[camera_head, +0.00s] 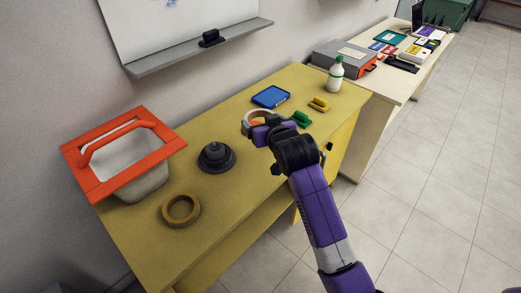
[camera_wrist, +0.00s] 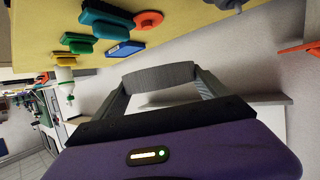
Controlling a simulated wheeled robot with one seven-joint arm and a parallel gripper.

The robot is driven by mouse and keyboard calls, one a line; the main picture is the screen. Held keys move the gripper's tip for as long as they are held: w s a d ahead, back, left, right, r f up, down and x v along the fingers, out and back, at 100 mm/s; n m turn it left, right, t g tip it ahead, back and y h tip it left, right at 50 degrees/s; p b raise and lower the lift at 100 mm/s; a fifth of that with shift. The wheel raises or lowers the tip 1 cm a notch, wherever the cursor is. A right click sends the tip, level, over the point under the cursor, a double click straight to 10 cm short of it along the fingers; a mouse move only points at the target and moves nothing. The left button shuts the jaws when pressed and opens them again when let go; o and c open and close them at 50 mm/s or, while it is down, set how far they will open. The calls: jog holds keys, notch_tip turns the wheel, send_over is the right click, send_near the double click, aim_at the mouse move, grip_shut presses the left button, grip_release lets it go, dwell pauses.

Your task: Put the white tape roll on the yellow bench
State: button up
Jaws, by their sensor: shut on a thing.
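The white tape roll (camera_head: 247,122) is held at the tip of my gripper (camera_head: 264,131), over the far half of the yellow bench (camera_head: 245,185) in the head view. In the wrist view the roll shows as a pale grey curved band (camera_wrist: 158,75) between the two fingers, which are shut on it. It looks apart from the bench top (camera_wrist: 190,12), but the height is hard to judge. An orange patch shows through the ring in the head view.
On the bench are an orange-rimmed basket (camera_head: 120,178), a tan tape roll (camera_head: 181,210), a black round object (camera_head: 216,158), a blue box (camera_head: 270,97), green (camera_head: 301,118) and yellow (camera_head: 318,104) items and a bottle (camera_head: 335,74). The front middle is clear.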

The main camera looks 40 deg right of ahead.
aim_at(262, 160)
notch_tip(262, 160, down, 14)
jog(key=shift+f, duration=0.15)
dwell(0.3)
jog(key=shift+f+b, duration=0.1)
jog(key=shift+b, duration=0.25)
jog(key=o, duration=1.3)
